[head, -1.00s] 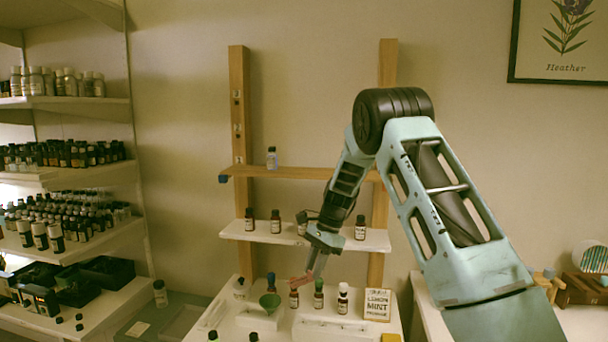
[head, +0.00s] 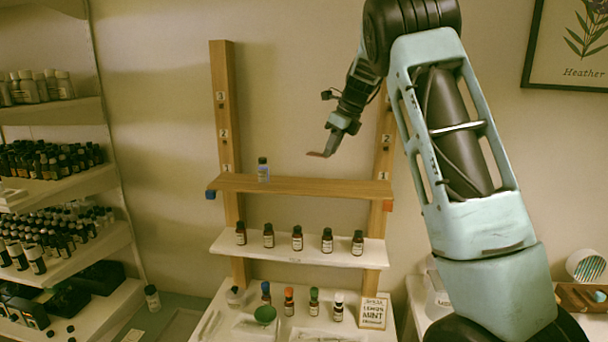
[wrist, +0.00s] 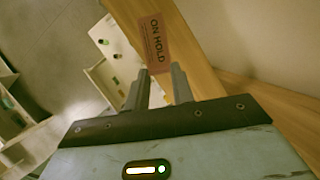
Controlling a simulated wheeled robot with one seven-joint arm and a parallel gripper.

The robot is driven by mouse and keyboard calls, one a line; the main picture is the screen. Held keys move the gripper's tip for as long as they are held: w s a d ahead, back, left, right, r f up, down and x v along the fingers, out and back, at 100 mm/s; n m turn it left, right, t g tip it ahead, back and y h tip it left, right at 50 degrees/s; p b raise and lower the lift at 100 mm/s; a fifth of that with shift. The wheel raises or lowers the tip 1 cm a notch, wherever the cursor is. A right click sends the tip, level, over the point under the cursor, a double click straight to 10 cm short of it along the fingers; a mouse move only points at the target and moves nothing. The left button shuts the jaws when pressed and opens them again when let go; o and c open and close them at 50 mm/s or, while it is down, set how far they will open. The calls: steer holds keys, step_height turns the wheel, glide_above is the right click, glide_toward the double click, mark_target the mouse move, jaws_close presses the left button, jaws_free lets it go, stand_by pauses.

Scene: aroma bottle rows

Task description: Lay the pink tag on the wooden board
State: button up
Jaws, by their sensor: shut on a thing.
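The pink tag (wrist: 155,42), printed "ON HOLD", is held at one end between the fingertips of my gripper (wrist: 159,82) in the wrist view. In the head view the tag (head: 316,154) is a thin, small strip at the tip of my gripper (head: 331,147). Both are in the air above the wooden board (head: 310,186), apart from it, over its right half. The board spans two wooden uprights. A small bottle with a blue label (head: 263,170) stands on its left part; the rest of its top is bare.
A white shelf (head: 300,249) below the board holds a row of several brown bottles. The uprights (head: 226,130) rise at either side.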

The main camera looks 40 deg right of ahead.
mark_target(326, 189)
step_height(326, 189, down, 10)
steer(key=p, duration=0.3)
steer(key=shift+r+p, duration=0.2)
steer(key=shift+p, duration=0.1)
steer(key=o, duration=1)
steer(key=shift+c, duration=0.2)
steer(key=shift+r, duration=0.1)
